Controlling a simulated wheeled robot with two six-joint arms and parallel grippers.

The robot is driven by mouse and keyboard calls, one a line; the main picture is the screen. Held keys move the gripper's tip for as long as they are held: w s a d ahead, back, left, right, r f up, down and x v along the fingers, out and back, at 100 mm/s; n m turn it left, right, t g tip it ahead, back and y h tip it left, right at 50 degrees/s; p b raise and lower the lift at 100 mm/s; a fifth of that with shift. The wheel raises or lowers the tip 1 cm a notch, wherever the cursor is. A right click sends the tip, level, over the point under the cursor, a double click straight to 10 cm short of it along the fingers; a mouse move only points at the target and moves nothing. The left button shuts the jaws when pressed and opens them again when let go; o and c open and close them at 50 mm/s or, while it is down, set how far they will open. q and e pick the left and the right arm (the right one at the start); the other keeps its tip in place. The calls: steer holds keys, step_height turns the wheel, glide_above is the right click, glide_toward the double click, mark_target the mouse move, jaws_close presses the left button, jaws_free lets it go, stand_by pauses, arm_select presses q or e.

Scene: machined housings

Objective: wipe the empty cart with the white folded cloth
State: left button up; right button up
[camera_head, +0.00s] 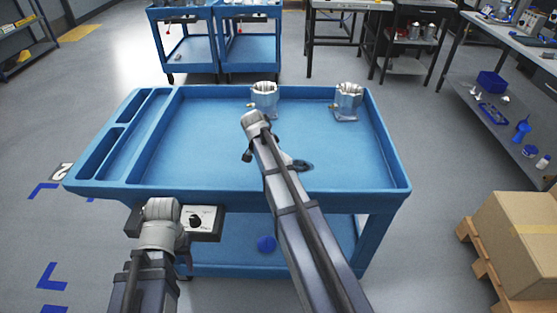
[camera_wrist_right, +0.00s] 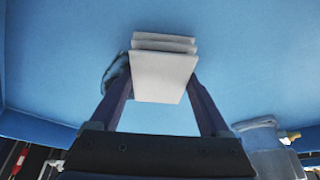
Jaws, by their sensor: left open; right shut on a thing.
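The blue cart (camera_head: 215,165) stands in front of me with its wide top tray. In the right wrist view my right gripper (camera_wrist_right: 163,85) is shut on the white folded cloth (camera_wrist_right: 163,75), held between both fingers over the blue tray surface. I cannot tell whether the cloth touches the tray. In the head view my right arm reaches over the tray and hides the cloth. A dark smudge (camera_head: 303,165) lies on the tray right of that arm. My left gripper (camera_head: 160,212) is by the cart's front left edge, open, its fingers hard to make out.
Two metal housings (camera_head: 264,98) (camera_head: 347,100) stand on the tray along its back edge. A box with a black dial (camera_head: 204,220) shows below the front rim. A cardboard box (camera_head: 520,235) is at the right. The tray's left part is clear.

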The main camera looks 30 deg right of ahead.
mark_target(317, 166)
steer(key=shift+s+d, duration=0.4)
steer(key=shift+d, duration=0.4)
steer(key=shift+s+d, duration=0.4)
steer(key=shift+d, duration=0.35)
steer(key=shift+s+d, duration=0.4)
steer(key=shift+d, duration=0.4)
steer(key=shift+s+d, duration=0.35)
steer(key=shift+d, duration=0.4)
steer(key=shift+s+d, duration=0.45)
steer(key=shift+d, duration=0.3)
steer(key=shift+s+d, duration=0.4)
steer(key=shift+d, duration=0.3)
steer(key=shift+d, duration=0.1)
steer(key=shift+s+d, duration=0.4)
steer(key=shift+d, duration=0.35)
steer(key=shift+s+d, duration=0.35)
steer(key=shift+d, duration=0.4)
